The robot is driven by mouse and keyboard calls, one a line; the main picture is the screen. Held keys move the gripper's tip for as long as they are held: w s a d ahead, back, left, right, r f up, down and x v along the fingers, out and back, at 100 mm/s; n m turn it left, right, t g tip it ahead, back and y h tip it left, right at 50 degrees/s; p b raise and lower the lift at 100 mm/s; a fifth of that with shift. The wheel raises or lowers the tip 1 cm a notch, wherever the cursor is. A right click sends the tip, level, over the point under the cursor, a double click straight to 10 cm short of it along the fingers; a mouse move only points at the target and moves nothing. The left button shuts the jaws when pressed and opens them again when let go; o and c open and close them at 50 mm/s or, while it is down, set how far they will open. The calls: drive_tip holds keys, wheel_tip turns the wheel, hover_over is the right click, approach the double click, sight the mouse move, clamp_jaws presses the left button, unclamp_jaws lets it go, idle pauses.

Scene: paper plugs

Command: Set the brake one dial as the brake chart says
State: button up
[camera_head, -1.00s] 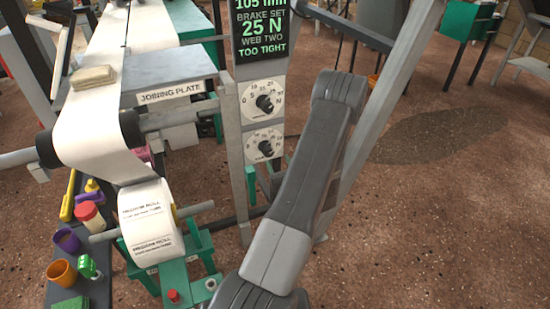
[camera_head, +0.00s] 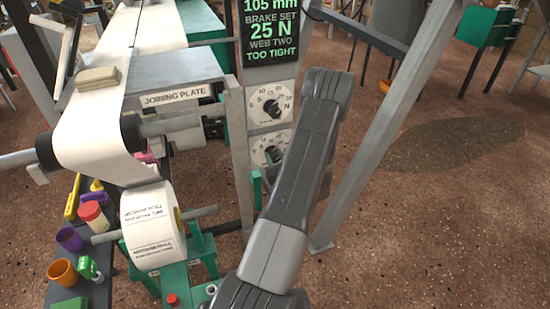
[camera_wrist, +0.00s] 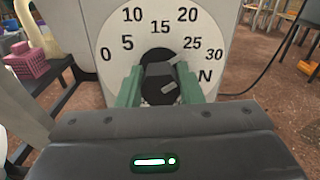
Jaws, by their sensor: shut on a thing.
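Two white dials with black knobs are on a grey post, the upper dial (camera_head: 257,95) and the lower dial (camera_head: 257,147). The upper knob stands free. That dial face (camera_wrist: 112,55) reads 0 to 30 N; the knob's light mark points up and right, roughly toward 25. A screen (camera_head: 270,30) reads brake set 25 N, web two too tight. I see no brake chart.
The paper roll (camera_head: 150,220) and joining plate (camera_head: 175,97) stand left of the post. A slanted grey bar (camera_head: 390,125) rises right of my arm. Cups and bottles line a dark shelf at lower left. Open floor lies to the right.

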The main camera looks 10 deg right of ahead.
drive_tip(key=shift+f+b, duration=0.15)
drive_tip(key=shift+b, duration=0.2)
drive_tip(key=n+b, duration=0.1)
drive_tip(key=b, duration=0.1)
drive_tip(key=n+b, duration=0.2)
drive_tip(key=shift+f, duration=0.25)
drive_tip(key=n+b, duration=0.3)
drive_tip(key=b, duration=0.2)
drive_tip(key=shift+a+f, duration=0.1)
drive_tip(key=n+b, duration=0.3)
drive_tip(key=b, duration=0.2)
drive_tip(key=shift+s+n, duration=0.1)
drive_tip(key=shift+n, duration=0.3)
drive_tip(key=shift+r+n+b, duration=0.2)
drive_tip(key=shift+n+b, duration=0.2)
drive_tip(key=shift+b, duration=0.2)
drive_tip(key=o, duration=1)
drive_tip(key=shift+r, duration=0.1)
